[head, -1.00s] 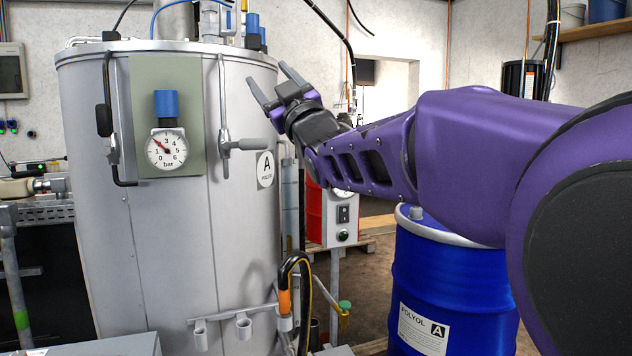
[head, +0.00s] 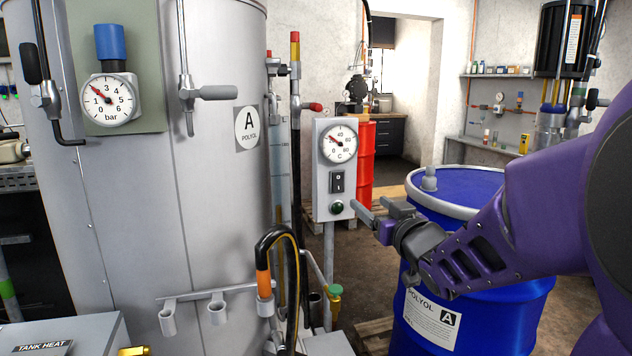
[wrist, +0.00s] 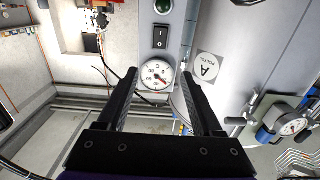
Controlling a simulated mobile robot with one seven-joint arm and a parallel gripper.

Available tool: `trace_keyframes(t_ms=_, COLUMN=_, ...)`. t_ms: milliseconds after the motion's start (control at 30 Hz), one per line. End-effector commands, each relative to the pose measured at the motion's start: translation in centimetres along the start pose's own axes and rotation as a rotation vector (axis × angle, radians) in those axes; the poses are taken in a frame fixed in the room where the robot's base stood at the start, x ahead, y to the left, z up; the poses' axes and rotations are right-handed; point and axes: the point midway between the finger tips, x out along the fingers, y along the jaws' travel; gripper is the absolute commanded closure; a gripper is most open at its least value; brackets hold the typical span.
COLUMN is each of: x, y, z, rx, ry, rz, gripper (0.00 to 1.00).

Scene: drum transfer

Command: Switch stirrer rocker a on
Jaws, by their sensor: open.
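The stirrer rocker (head: 337,182) is a small black switch on a narrow grey panel (head: 321,197), between a round temperature gauge (head: 340,143) and a green button (head: 336,207). The wrist view shows the rocker (wrist: 160,36) upside down, beyond my fingertips, with white marks on it. I cannot tell which way it is tipped. My gripper (head: 368,208) is open and empty, in front of the panel's lower right side in the head view. In the wrist view my gripper (wrist: 160,75) has its fingers apart, with the gauge (wrist: 157,75) showing between them. No contact with the panel is visible.
The large grey tank (head: 150,220) labelled A POLYOL stands left of the panel. A blue drum (head: 470,305) stands under my arm at the right. A red drum (head: 366,150) is behind the panel. A black hose with an orange grip (head: 263,283) hangs in front.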

Motion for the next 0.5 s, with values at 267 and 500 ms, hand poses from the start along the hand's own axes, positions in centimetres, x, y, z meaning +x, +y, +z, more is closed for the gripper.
trace_keyframes(t_ms=267, x=3.1, y=0.0, z=0.3, rx=0.003, ry=-0.005, rz=-0.001, gripper=0.32)
trace_keyframes(t_ms=500, x=8.4, y=0.0, z=0.3, rx=0.002, ry=-0.004, rz=0.000, gripper=0.32)
